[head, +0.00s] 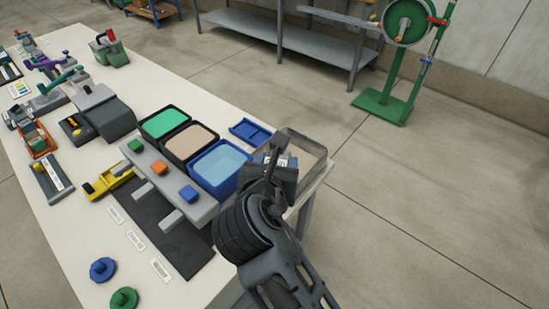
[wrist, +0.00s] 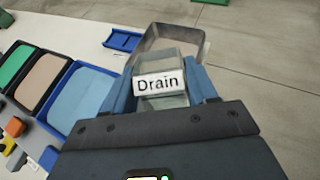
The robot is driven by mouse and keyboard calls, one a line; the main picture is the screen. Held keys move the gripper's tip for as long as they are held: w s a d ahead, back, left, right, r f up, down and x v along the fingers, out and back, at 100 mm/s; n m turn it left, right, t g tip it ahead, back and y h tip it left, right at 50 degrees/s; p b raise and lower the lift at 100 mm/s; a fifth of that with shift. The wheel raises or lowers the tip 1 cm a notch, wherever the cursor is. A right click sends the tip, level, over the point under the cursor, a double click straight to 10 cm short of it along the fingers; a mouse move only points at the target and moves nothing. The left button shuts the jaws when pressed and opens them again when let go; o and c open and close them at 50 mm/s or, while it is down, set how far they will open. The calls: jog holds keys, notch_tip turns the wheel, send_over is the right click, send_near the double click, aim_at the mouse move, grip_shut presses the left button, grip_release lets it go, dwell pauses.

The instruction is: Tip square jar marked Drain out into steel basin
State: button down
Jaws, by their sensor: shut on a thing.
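The square jar marked Drain (wrist: 158,83) is a clear box with a white label, upright as far as I can tell, between the two blue fingers of my gripper (wrist: 165,85) in the wrist view. In the head view my gripper (head: 284,172) hangs over the near part of the steel basin. The jar is mostly hidden there behind my arm. The steel basin (head: 316,148) is an open grey tray at the table's right edge. In the wrist view the basin (wrist: 203,45) lies just beyond the jar. Its floor is partly hidden by the jar.
Three bins stand left of the basin: green (head: 165,122), beige (head: 190,143) and blue-rimmed (head: 222,168). A small blue tray (head: 250,132) lies behind them. Blue (head: 102,269) and green (head: 124,299) knobs lie at the table's front. Open floor lies to the right.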

jog(key=t, duration=0.1)
jog(key=s+t, duration=0.1)
jog(key=shift+s+a+r+t, duration=0.15)
jog(key=shift+r+t, duration=0.1)
jog(key=shift+t, duration=0.05)
jog(key=shift+f+b, duration=0.2)
jog(key=shift+b, duration=0.9)
jog(key=b, duration=0.2)
jog(key=t+b, duration=0.1)
jog(key=b, duration=0.1)
jog(key=shift+s+r+t+h, duration=0.2)
jog(key=shift+s+t+h, duration=0.1)
jog(key=shift+s+a+r+t+b, duration=0.15)
jog(key=shift+t+b, duration=0.15)
jog(key=shift+b, duration=0.8)
jog(key=shift+r, duration=0.1)
jog(key=shift+s+r+b, duration=0.1)
jog(key=shift+r+b, duration=0.1)
jog(key=shift+b, duration=0.3)
